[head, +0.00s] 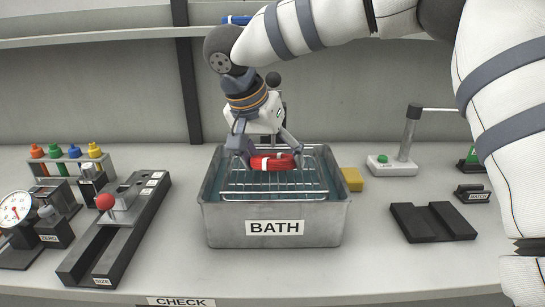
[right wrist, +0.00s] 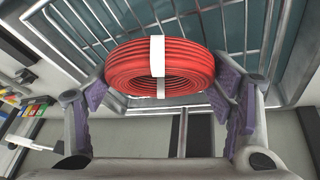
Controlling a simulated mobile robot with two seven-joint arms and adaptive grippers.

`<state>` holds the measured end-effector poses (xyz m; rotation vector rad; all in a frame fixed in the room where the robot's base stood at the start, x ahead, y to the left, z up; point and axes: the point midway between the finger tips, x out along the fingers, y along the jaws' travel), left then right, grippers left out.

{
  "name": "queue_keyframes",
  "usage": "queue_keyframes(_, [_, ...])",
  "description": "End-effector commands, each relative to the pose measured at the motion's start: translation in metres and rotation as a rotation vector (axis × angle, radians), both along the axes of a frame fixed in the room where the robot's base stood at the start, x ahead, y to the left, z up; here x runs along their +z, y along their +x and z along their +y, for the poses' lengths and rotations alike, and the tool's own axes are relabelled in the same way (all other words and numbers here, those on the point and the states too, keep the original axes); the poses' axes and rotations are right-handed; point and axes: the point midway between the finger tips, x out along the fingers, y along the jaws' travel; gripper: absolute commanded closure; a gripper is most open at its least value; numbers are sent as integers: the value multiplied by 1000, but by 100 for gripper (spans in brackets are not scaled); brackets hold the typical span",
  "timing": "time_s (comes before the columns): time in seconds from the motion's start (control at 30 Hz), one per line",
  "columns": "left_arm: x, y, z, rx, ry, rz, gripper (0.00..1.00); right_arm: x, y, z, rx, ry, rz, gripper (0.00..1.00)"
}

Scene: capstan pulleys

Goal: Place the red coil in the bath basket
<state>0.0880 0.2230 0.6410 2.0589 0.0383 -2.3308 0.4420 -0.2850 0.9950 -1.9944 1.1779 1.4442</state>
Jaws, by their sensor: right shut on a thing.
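The red coil (head: 272,162) with a white band is between the fingers of my right gripper (head: 266,158). It also shows in the right wrist view (right wrist: 190,72), with the purple-padded fingers (right wrist: 168,105) on both sides of it. The gripper is shut on the coil. The wire bath basket (head: 235,184) sits in the grey metal tank labelled BATH (head: 215,225), over bluish liquid. The coil appears at or just above the basket's wires; I cannot tell whether it touches them. My left gripper is not in view.
A yellow block (head: 352,179) stands right of the tank. A black cradle (head: 433,222) and a stand with a lever (head: 404,150) are further right. A sizing fixture (head: 115,230), a dial gauge (head: 18,210) and a rack of coloured bottles (head: 75,160) stand left. A shelf (head: 100,35) runs behind.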

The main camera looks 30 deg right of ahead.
Motion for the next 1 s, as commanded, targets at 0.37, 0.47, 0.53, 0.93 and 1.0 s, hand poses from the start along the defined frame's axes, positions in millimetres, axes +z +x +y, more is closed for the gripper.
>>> queue_keyframes(0.37, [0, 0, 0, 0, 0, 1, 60, -1, 0, 0, 1, -1, 3, 2])
queue_keyframes(0.47, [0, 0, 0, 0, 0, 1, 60, 0, 0, 0, 0, 0, 2, 2])
queue_keyframes(0.53, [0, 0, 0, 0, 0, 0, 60, 1, 0, 1, 1, -1, 1, 2])
queue_keyframes(0.93, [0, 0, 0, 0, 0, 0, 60, 75, -8, 33, 0, 0, -3, 2])
queue_keyframes(1.0, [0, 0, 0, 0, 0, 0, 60, 87, -10, 38, 1, 0, 0, 2])
